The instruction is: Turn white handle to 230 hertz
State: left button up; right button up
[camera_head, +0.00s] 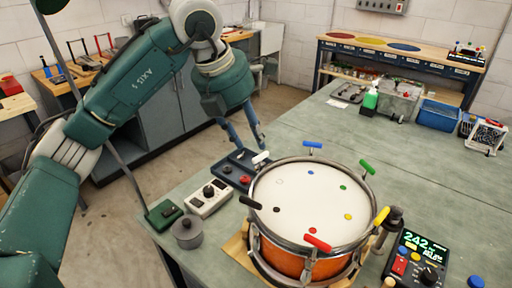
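The drum (311,200) has an orange shell, a metal rim and a pale head, and stands on the grey-green bench. Coloured handles ring it. The white handle (261,157) is at the upper left of the rim, with the blue handle (312,145) to its right and the black handle (250,202) below it. The meter (422,258) at lower right reads about 242 in green digits. My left gripper (251,148) points down with its two fingers apart, close to the white handle; contact is not clear. My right gripper is out of view.
A dark box (239,168), a white box with a knob (209,198), a green box (164,214) and a grey lidded pot (187,232) stand left of the drum. A dark clamp-like part (394,217) is at its right. The bench behind is mostly clear.

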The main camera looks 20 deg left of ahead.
pick_arm(q)
jog(key=v, duration=0.4)
jog(key=shift+r, duration=0.1)
jog(key=shift+r, duration=0.1)
